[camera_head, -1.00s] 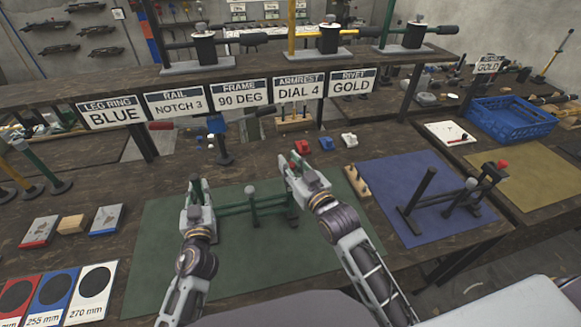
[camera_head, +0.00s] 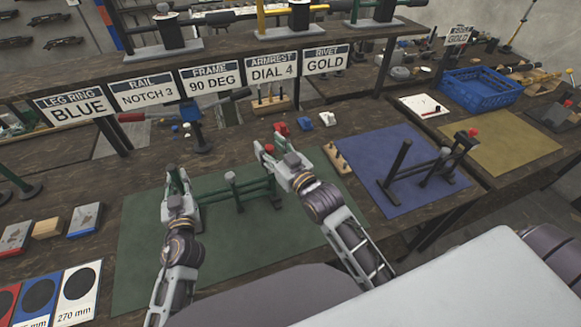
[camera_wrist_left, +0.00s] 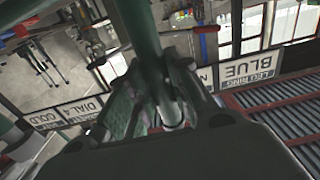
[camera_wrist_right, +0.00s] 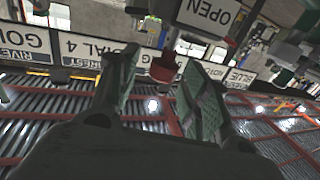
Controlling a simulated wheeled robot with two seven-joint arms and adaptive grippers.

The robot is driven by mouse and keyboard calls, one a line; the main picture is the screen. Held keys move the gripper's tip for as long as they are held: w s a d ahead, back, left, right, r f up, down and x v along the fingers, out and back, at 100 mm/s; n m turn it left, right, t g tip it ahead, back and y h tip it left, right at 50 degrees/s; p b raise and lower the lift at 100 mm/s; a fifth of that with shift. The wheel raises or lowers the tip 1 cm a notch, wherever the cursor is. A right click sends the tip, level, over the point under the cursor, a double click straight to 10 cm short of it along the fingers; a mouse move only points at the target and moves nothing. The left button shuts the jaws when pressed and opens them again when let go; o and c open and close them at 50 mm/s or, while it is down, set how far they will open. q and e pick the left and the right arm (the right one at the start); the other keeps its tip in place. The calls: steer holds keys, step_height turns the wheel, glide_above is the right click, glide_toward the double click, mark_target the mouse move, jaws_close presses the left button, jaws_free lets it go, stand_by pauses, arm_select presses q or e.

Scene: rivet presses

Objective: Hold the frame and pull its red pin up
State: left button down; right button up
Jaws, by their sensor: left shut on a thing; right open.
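The green frame (camera_head: 250,187) stands on the green mat (camera_head: 135,265). My left gripper (camera_head: 177,185) is shut on the frame's left upright. In the left wrist view the green post (camera_wrist_left: 138,30) runs up between the fingers. My right gripper (camera_head: 265,152) is open at the frame's right end. The red pin (camera_head: 269,148) shows small between its fingers. In the right wrist view the red pin (camera_wrist_right: 164,66) is in the gap between the fingers; I cannot tell whether they touch it. The lower right end of the frame is partly hidden by my right gripper.
A similar dark frame (camera_head: 425,168) with a red top stands on the blue mat (camera_head: 365,150) to the right. A wooden peg block (camera_head: 337,157) lies between the mats. Red (camera_head: 281,128), blue (camera_head: 305,124) and white (camera_head: 327,119) small parts sit behind. A signed shelf (camera_head: 215,57) spans the back.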

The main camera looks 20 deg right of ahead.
steer(key=v, duration=1.1)
stand_by(0.6)
stand_by(0.5)
